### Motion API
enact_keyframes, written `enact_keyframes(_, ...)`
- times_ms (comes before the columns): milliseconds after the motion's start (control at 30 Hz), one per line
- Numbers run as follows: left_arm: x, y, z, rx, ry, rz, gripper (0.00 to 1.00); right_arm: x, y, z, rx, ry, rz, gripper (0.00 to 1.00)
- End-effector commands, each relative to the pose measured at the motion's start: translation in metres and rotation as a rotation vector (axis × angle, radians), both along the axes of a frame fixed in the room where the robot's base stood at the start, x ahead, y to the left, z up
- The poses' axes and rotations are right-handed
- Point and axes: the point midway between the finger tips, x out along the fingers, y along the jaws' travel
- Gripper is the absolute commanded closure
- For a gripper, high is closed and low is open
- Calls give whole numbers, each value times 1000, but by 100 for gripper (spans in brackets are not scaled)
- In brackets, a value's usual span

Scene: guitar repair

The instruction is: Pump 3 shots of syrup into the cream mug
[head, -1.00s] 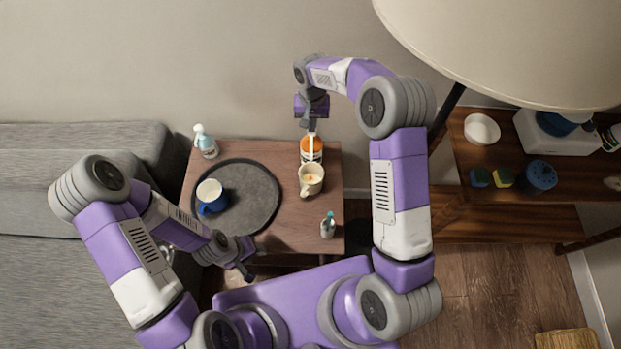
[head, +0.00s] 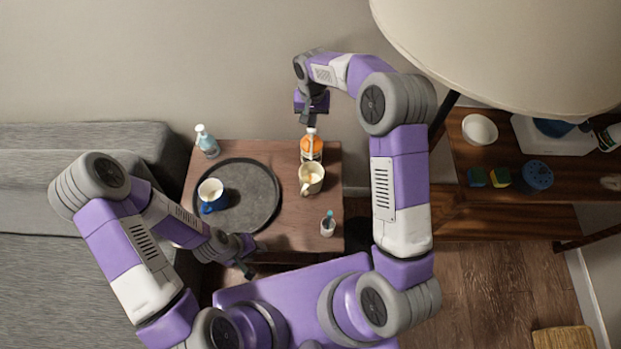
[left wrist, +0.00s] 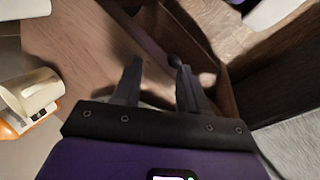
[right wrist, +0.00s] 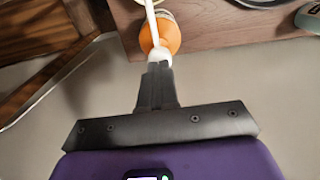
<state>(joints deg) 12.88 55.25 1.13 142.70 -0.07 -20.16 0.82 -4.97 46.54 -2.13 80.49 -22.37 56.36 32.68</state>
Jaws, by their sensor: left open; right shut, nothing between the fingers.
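The syrup bottle (head: 312,152), with an orange body and a white pump, stands near the table's back right edge. The cream mug (head: 313,184) stands just in front of it. My right gripper (head: 310,123) is shut and empty, with its fingertips at the pump top. In the right wrist view the shut fingertips (right wrist: 160,68) meet or sit just over the white pump head (right wrist: 159,56); contact is unclear. The spout points toward the mug. My left gripper (head: 248,268) is open and empty by the table's front edge; its open fingers (left wrist: 156,82) also show in the left wrist view.
A dark round tray (head: 255,185) holds a blue and white mug (head: 210,195). A pale pump bottle (head: 207,143) stands at the back left corner, and a small cup (head: 328,226) at the front right. A lamp shade (head: 500,50) overhangs the right side.

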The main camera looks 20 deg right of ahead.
Motion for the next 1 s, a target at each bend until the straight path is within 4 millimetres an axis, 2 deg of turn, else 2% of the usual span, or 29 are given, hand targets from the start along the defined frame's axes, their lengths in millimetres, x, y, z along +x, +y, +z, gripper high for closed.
enact_keyframes(900, 0, 0, -18, 0, 0, 0, 57, -1, 0, -32, 0, 2, 0, 100)
enact_keyframes(1000, 0, 0, -16, 0, 0, 0, 57, -1, 0, -31, 0, 2, 0, 100)
